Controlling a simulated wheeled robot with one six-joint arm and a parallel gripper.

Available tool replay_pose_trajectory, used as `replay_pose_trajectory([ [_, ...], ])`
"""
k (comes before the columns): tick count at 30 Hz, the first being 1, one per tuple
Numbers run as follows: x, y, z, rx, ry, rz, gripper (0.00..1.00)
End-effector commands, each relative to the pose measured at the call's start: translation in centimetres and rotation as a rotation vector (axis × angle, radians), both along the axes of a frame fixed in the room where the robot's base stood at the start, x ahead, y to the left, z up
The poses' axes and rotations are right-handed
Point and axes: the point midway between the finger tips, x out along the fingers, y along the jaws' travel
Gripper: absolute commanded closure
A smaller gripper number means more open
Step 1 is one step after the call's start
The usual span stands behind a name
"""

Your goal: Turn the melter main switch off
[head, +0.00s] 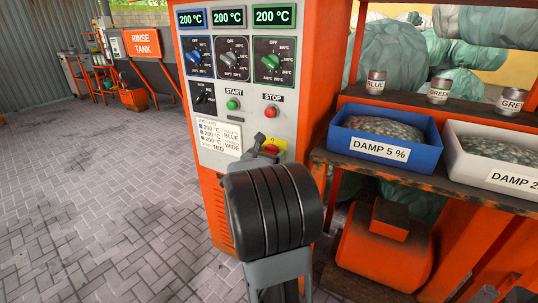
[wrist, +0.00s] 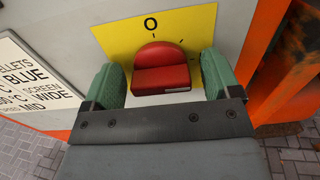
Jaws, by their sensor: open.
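The melter main switch is a red rotary knob (wrist: 161,70) on a yellow plate (wrist: 118,35), with an "O" mark above it and short tick marks around. My gripper (wrist: 161,76) is open, its two green finger pads on either side of the knob, with gaps visible on both sides. A pale mark shows at the knob's lower right edge; I cannot tell which setting it points to. In the head view the yellow plate (head: 276,152) is low on the melter panel, and my wrist and gripper (head: 266,150) hide most of the switch.
Above are a red STOP button (head: 271,111), a green START button (head: 233,104), dials and three displays reading 200 °C. A settings card (head: 219,136) is left of the switch. A rack with a blue bin (head: 386,167) stands close at right. Paved floor at left is clear.

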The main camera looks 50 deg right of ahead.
Motion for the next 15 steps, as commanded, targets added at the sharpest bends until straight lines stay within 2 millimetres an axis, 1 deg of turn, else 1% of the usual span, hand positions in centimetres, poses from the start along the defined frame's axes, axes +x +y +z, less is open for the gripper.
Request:
replay_pose_trajectory([
  [6,0.01,-0.01,0.01,0.0,0.0,0.0,0.17],
  [8,0.01,-0.01,0.02,0.0,0.0,0.0,0.22],
  [15,0.02,0.01,0.02,-0.001,0.0,0.0,0.45],
])
